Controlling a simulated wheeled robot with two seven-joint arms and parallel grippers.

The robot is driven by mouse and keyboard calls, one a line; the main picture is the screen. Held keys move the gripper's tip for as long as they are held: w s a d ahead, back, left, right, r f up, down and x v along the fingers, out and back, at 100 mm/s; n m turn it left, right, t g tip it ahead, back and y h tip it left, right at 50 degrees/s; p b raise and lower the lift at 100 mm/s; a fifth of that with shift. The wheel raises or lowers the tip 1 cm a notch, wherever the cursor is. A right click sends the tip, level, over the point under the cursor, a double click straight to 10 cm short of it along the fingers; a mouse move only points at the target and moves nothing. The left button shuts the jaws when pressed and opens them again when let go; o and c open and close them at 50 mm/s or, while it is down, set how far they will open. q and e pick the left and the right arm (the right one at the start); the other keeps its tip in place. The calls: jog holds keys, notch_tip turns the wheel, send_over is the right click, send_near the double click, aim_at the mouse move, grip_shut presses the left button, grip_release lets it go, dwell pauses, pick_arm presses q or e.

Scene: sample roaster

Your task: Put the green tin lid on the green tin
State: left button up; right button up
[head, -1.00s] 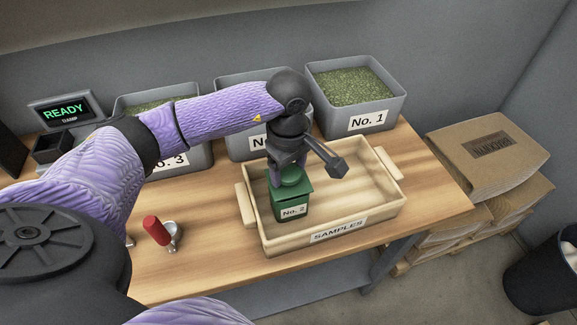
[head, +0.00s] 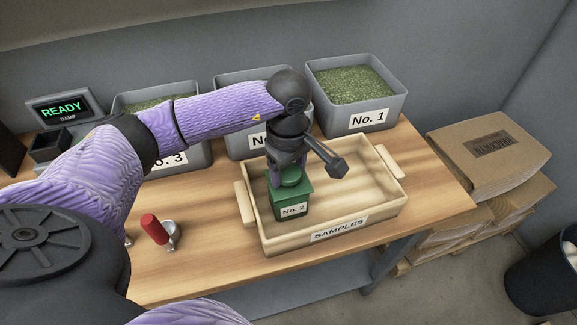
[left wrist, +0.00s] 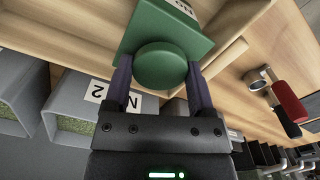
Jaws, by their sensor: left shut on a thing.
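The green tin (head: 292,207), labelled No. 2, stands upright at the left end of the wooden samples tray (head: 340,236). The square green tin lid (head: 301,187) is over the tin's top, lined up with it; I see no clear gap between them. My left gripper (head: 283,178) points down and is shut on the lid's round knob. In the left wrist view the two fingers (left wrist: 160,85) sit on either side of the green knob (left wrist: 161,66), with the lid (left wrist: 150,22) beyond it. The tin's inside is hidden. My right gripper is not in view.
Grey bins No. 1 (head: 366,118) and No. 3 (head: 190,158), with another between them, stand behind the tray. A red-handled tool (head: 155,229) lies left of it. The tray's right part is empty. A cardboard box (head: 487,160) is at the right.

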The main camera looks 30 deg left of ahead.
pick_arm(q)
jog(key=shift+f, duration=0.2)
dwell(0.4)
jog(key=o, duration=1.2)
notch_tip(320, 180, up, 10)
jog(key=shift+p, duration=0.6)
jog(key=shift+f, duration=0.1)
